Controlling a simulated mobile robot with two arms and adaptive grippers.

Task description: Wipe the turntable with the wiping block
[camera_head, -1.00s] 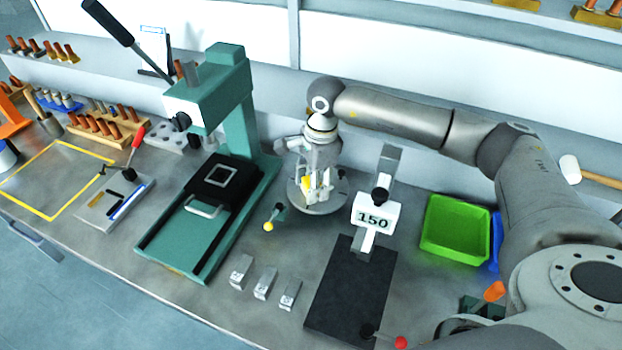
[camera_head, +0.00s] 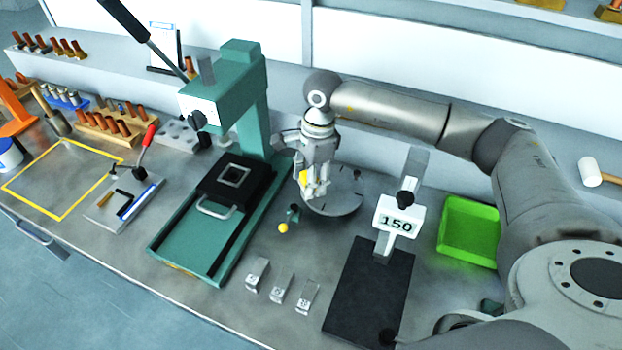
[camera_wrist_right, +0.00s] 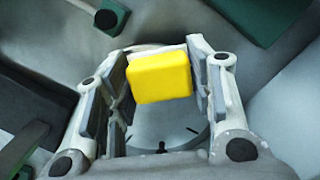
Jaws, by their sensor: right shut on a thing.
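The wiping block is yellow with a pale layer along one side. In the right wrist view the block (camera_wrist_right: 160,78) sits between the finger pads of my right gripper (camera_wrist_right: 163,75), which is shut on it. In the head view my right gripper (camera_head: 312,190) points down at the left edge of the turntable, and a bit of the yellow block (camera_head: 304,178) shows there. The turntable (camera_head: 343,200) is a round grey disc with dark tick marks; it also shows in the right wrist view (camera_wrist_right: 165,125). I cannot tell whether the block touches it. My left gripper is not in view.
A green press (camera_head: 240,110) stands left of the turntable. A yellow-knobbed lever (camera_head: 284,227) is in front of it, with several small metal blocks (camera_head: 281,289) nearer. A stand marked 150 (camera_head: 397,222) and a green bin (camera_head: 470,230) are to the right.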

